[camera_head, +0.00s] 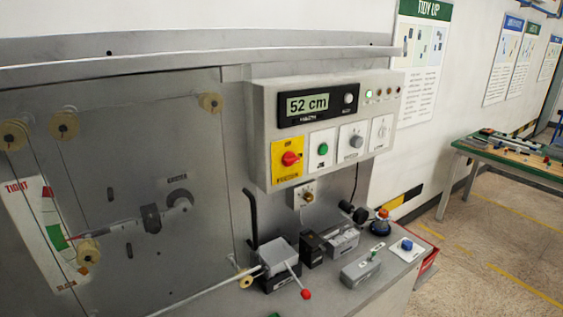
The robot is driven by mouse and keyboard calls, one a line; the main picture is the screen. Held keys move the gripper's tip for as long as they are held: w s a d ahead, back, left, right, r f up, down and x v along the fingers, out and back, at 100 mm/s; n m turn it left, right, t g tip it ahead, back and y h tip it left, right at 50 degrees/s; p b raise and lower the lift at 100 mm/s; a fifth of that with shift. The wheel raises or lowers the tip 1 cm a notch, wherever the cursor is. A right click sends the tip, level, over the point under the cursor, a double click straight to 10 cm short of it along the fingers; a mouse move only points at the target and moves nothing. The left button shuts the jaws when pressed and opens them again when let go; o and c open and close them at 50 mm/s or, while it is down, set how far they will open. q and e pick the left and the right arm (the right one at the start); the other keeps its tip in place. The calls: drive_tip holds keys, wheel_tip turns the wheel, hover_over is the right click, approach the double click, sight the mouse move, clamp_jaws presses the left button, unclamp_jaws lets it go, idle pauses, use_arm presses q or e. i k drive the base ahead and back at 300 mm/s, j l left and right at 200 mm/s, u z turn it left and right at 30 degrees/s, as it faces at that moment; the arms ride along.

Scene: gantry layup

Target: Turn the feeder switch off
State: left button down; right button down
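A small box with a brass-coloured knob (308,196) is mounted below the panel. On the ledge stands a grey box with a green toggle (374,255). The labels are too small to read, so I cannot tell which control is the feeder switch. Neither gripper is in view.
The ledge also holds a grey block with a red-tipped lever (306,293), small boxes (341,240) and a blue button (406,245). Rollers and thin lines cover the machine's left face. Floor (500,250) is open at right, before a green-topped table (510,155).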

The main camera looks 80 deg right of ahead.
sight(290, 157)
drive_tip(key=z, duration=2.65)
